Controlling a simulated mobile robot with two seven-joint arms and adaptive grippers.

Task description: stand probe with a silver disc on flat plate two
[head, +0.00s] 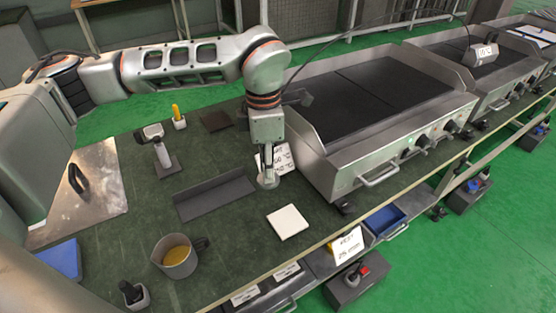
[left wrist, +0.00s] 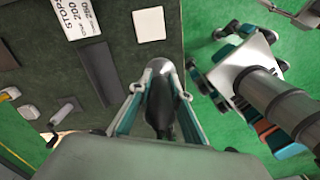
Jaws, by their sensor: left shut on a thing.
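My left gripper (head: 268,180) points down over the bench, beside the left end of the nearest griddle. In the left wrist view its fingers (left wrist: 160,95) are shut around a probe (left wrist: 160,88) with a rounded silver-grey end and a dark handle. A thin dark cable arcs from near my left wrist to a meter (head: 482,53). The nearest griddle (head: 380,90) has a dark flat plate with a dividing line; another griddle (head: 450,48) stands beyond it. I cannot read which plate is number two. My right gripper is out of view.
A white tile (head: 287,222) and a dark angled rest (head: 213,197) lie near my gripper. A cup of yellow liquid (head: 177,262), a handheld device on a stand (head: 155,140) and a metal sheet (head: 105,195) are further left. The griddle's raised metal side wall borders its plate.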

